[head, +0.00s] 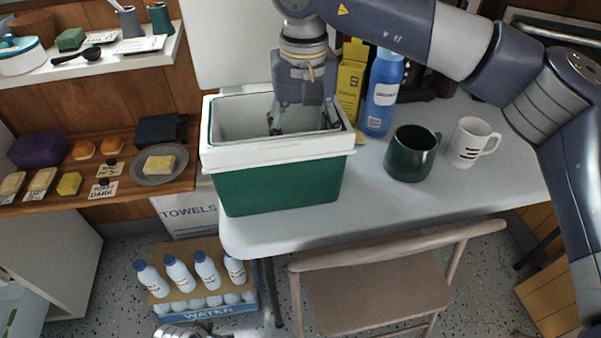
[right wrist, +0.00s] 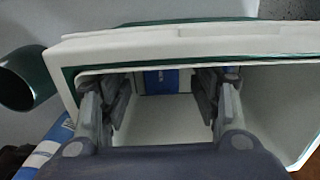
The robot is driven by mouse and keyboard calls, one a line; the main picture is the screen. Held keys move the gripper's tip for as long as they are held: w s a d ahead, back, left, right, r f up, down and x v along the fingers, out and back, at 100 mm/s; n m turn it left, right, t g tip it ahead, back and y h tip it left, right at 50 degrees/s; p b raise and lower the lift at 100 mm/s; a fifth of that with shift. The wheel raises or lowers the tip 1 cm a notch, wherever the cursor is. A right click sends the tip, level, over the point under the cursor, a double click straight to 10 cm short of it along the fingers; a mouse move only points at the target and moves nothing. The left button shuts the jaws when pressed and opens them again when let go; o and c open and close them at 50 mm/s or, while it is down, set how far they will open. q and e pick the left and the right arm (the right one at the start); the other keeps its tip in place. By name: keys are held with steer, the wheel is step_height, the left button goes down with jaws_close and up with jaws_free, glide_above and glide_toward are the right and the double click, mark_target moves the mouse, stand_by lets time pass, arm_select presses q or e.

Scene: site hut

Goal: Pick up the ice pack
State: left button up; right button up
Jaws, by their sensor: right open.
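A green cool box (head: 280,188) with a white rim stands open on the grey table, and its inside shows pale walls. My right gripper (head: 303,130) points down into it, fingers apart. In the right wrist view my right gripper (right wrist: 160,105) is open inside the box. A blue and white item (right wrist: 160,83), which looks like the ice pack, lies beyond and between the fingers, partly hidden; I see no contact. The head view does not show it. A silver and dark part at the bottom edge of the head view seems to be my left gripper (head: 212,329), mostly cut off.
A yellow box (head: 350,82), a blue bottle (head: 382,95), a green mug (head: 411,155) and a white mug (head: 470,142) stand right of the cool box. A chair (head: 375,290) stands in front of the table. A crate of water bottles (head: 205,311) is on the floor.

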step_height(320, 180, down, 8)
steer(key=shift+r+b, duration=0.1)
steer(key=shift+b, duration=0.4)
arm_select(q)
steer(key=v, duration=0.4)
steer(key=shift+w+r, duration=0.2)
steer(key=shift+w, duration=0.1)
arm_select(e)
steer(key=shift+d, duration=0.1)
steer(key=c, duration=0.9)
